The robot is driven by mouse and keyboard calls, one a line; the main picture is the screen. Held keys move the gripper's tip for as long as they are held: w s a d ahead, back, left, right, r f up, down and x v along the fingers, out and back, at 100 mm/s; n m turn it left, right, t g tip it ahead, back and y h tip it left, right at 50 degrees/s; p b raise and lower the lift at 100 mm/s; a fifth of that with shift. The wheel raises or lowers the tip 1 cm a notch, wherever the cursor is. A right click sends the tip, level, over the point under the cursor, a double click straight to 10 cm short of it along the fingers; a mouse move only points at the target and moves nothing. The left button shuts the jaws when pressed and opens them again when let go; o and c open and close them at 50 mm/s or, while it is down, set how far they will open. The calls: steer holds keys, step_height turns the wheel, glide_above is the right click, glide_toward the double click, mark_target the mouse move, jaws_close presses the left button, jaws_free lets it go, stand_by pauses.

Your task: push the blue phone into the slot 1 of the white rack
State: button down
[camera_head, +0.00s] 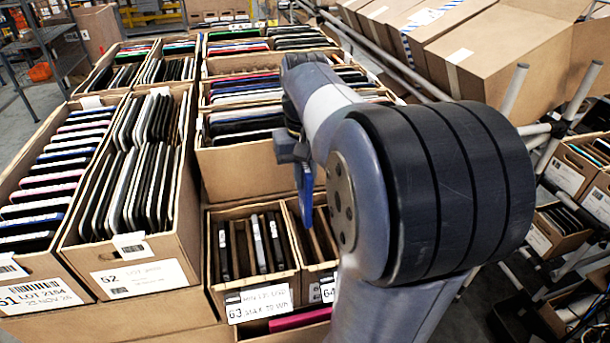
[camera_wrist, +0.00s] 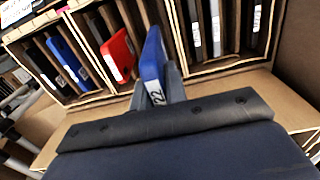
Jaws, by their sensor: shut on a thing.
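The blue phone (camera_head: 305,190) is held upright, hanging below my gripper (camera_head: 298,158) over carton 64 (camera_head: 316,279) in the head view. My gripper is shut on it. In the wrist view the blue phone (camera_wrist: 152,70) stands between my fingers, with a white label reading 22 low on it. Its far end is at the middle carton (camera_wrist: 88,32), beside a wall; I cannot tell how deep it is. A red phone (camera_wrist: 118,55) leans in the same carton. I cannot make out a white rack or slot numbers; the slotted holders in view are brown cartons.
Carton 63 (camera_head: 262,302) with several dark and grey phones adjoins carton 64. Carton 52 (camera_head: 140,277), packed with devices, stands to its left. My arm hides the area right of carton 64.

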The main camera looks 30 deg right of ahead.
mark_target(305, 165)
steer(key=shift+r+p, duration=0.55)
steer(key=shift+r, duration=0.05)
stand_by(0.3)
step_height(305, 165, up, 3)
steer(key=p, duration=0.3)
stand_by(0.4)
